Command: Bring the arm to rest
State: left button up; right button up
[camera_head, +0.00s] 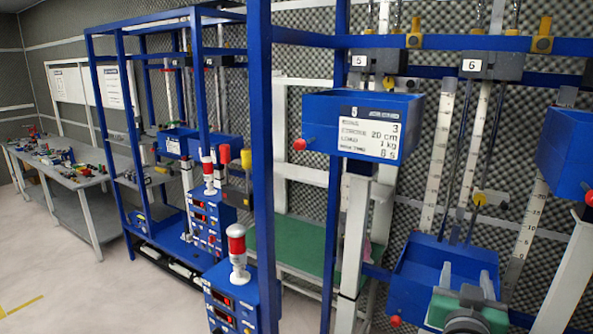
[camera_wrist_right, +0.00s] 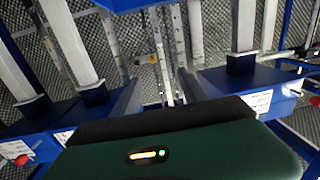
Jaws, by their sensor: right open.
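My right gripper (camera_head: 466,280) is at the lower right of the head view, in front of a low blue bin (camera_head: 425,262). Its two grey fingers point up and stand apart, with nothing seen between them. In the right wrist view the gripper (camera_wrist_right: 160,95) shows its dark green body across the bottom and its fingers spread to either side, empty. My left gripper is in neither view.
A blue frame post (camera_head: 262,150) stands near the middle. A labelled blue bin (camera_head: 362,125) hangs above left of my gripper; another (camera_head: 568,150) is at the right edge. Open floor (camera_head: 60,280) lies left.

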jog(key=s+a+f+n+g+y+b, duration=0.15)
jog(key=a+f+y, duration=0.3)
jog(key=f, duration=0.65)
jog(key=a+f+n+g+y+b, duration=0.1)
jog(key=a+f+n+g+y, duration=0.2)
jog(key=a+f, duration=0.5)
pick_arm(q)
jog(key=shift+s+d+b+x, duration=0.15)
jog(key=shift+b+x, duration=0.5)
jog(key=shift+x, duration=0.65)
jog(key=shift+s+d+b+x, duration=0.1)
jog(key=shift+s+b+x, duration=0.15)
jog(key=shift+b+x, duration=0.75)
pick_arm(e)
jog(key=s+d+f+g, duration=0.1)
jog(key=s+f+g, duration=0.7)
jog(key=s+f, duration=0.8)
jog(key=shift+s+d+f+n+y+p, duration=0.2)
jog(key=shift+f+n+y+p, duration=0.15)
jog(key=shift+f, duration=1.2)
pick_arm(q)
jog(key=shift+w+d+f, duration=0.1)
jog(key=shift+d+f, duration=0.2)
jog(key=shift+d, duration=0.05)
pick_arm(e)
jog(key=shift+d, duration=0.35)
